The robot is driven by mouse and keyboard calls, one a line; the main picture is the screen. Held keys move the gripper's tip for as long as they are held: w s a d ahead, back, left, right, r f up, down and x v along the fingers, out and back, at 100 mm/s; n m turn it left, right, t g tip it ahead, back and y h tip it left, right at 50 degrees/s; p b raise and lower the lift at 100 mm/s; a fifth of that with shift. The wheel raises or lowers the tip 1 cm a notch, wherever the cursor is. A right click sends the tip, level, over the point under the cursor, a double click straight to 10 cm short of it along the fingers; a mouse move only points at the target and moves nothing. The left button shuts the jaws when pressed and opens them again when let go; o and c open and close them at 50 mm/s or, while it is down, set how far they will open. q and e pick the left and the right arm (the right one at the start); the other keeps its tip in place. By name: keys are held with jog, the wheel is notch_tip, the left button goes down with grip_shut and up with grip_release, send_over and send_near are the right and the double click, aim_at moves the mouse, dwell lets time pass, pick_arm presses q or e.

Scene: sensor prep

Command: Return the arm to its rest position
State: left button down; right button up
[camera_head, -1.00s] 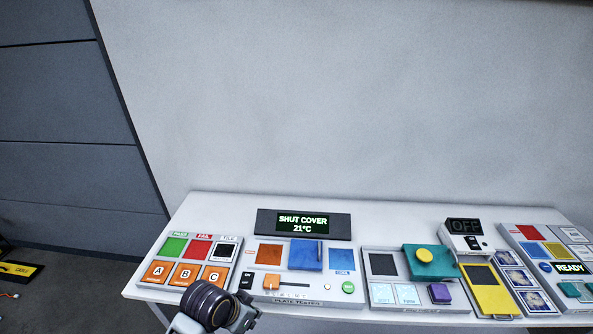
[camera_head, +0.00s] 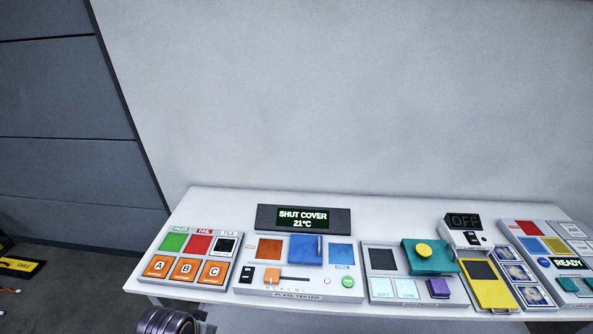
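A part of my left arm (camera_head: 168,322) shows at the bottom edge, left of centre, below the table's front edge. Its fingertips are out of frame, so the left gripper is not seen. My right arm and gripper are not in view. The plate tester (camera_head: 300,289) stands on the white table with its display (camera_head: 303,217) reading "SHUT COVER 21°C". A blue plate or cover (camera_head: 305,249) sits at its middle.
Left is a panel with orange A, B, C tiles (camera_head: 185,269). Right are a teal block with a yellow knob (camera_head: 429,257), a yellow panel (camera_head: 489,292) and a "READY" display (camera_head: 568,263). The table's back strip (camera_head: 400,215) is clear.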

pick_arm(q)
notch_tip(320, 180, down, 35)
jog(key=s+g+b, duration=0.1)
jog(key=s+b, duration=0.1)
jog(key=s, duration=0.1)
jog(key=s+a+f+b, duration=0.1)
jog(key=s+a+f, duration=0.1)
jog(key=s+f, duration=0.8)
jog(key=s+a+f+g+b, duration=0.1)
jog(key=s+a+f, duration=0.1)
jog(key=s+f, duration=0.9)
jog(key=shift+s+f+g, duration=0.15)
jog(key=shift+s+g, duration=0.15)
jog(key=shift+s, duration=0.2)
